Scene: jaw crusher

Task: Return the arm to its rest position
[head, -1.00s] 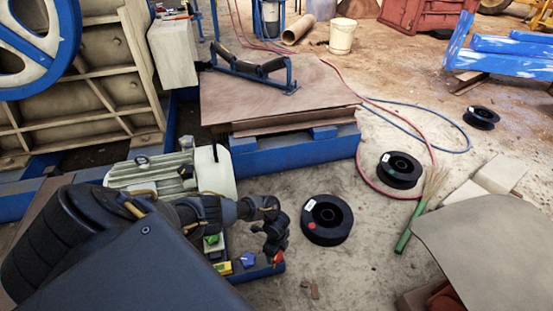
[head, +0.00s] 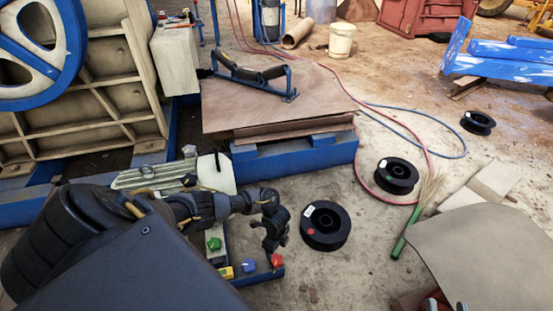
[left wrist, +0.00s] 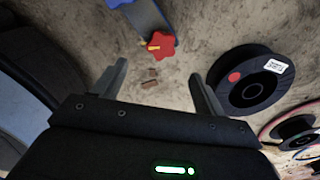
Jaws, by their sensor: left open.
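My left gripper (left wrist: 160,88) is open in the left wrist view, with only bare floor between its two fingers. A red star-shaped knob (left wrist: 161,46) lies beyond the fingers there, on the end of a blue bar. In the head view my left arm comes in from the left and its wrist hangs just above the red knob (head: 276,261), apart from it; the left fingers are hard to make out.
A green piece (head: 214,244), a yellow block (head: 226,272) and a blue knob (head: 249,265) sit near my left wrist. A black spool (head: 326,226) lies right of it.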

